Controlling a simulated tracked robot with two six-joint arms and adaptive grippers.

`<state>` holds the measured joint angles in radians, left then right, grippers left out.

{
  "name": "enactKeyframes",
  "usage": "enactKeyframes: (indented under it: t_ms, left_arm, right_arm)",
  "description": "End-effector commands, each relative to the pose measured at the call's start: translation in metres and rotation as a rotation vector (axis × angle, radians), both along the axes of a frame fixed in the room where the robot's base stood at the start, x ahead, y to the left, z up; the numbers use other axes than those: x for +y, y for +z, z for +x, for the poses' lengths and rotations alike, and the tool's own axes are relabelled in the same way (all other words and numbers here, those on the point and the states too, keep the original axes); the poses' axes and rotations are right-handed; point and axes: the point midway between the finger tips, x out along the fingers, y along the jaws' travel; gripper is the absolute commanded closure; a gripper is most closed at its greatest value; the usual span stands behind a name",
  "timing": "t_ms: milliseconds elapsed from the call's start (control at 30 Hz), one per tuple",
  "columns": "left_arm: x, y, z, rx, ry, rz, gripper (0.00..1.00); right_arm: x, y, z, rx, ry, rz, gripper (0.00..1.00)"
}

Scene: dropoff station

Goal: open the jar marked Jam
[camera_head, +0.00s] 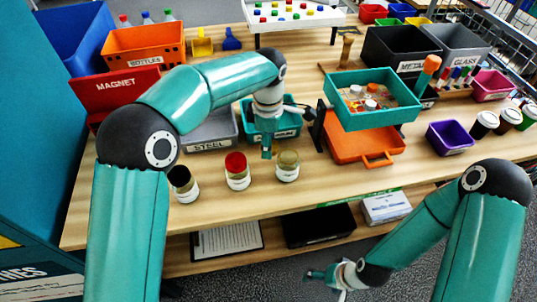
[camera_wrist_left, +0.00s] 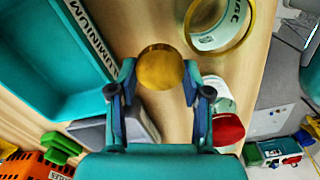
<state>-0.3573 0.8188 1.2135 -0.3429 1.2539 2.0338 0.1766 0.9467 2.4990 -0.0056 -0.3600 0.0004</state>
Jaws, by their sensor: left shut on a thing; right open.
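My left gripper (camera_head: 266,152) is shut on a round gold lid (camera_wrist_left: 160,67), which shows between its fingertips in the left wrist view. The lid is apart from a white-bodied jar (camera_head: 287,173) with an olive-gold top, just right of the gripper. In the left wrist view this jar (camera_wrist_left: 218,40) shows a gold ring around a pale middle and a partly cut-off label. A red-lidded jar (camera_head: 237,171) and a dark-topped jar (camera_head: 184,184) stand to the left. I cannot read Jam on any label. My right gripper (camera_head: 320,276) is open and empty, low in front of the table.
The aluminium bin (camera_head: 255,117) is behind my left gripper; the steel bin (camera_head: 210,138) is to its left. A teal tray (camera_head: 377,122) of small parts stands over an orange tray (camera_head: 370,158) at right. Bare wood (camera_head: 225,208) lies before the jars.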

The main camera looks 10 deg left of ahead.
Motion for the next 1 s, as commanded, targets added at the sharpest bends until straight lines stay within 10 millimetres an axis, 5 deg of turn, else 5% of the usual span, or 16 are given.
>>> enactKeyframes:
  t_ms: [433, 833, 867, 1000]
  left_arm:
    - [0.000, -0.046, 0.000, 0.001, 0.001, 0.000, 0.93]
    - [0.000, -0.054, 0.000, 0.000, 0.000, 0.000, 0.93]
    - [0.000, -0.053, 0.000, 0.000, 0.000, 0.000, 0.48]
    - [0.000, -0.052, 0.000, 0.000, 0.000, 0.000, 0.26]
  right_arm:
    - [0.000, 0.003, 0.000, 0.000, 0.000, 0.000, 0.14]
    - [0.000, 0.000, 0.000, 0.000, 0.000, 0.000, 0.14]
    - [0.000, 0.001, 0.000, 0.000, 0.000, 0.000, 0.14]
    - [0.000, 0.001, 0.000, 0.000, 0.000, 0.000, 0.14]
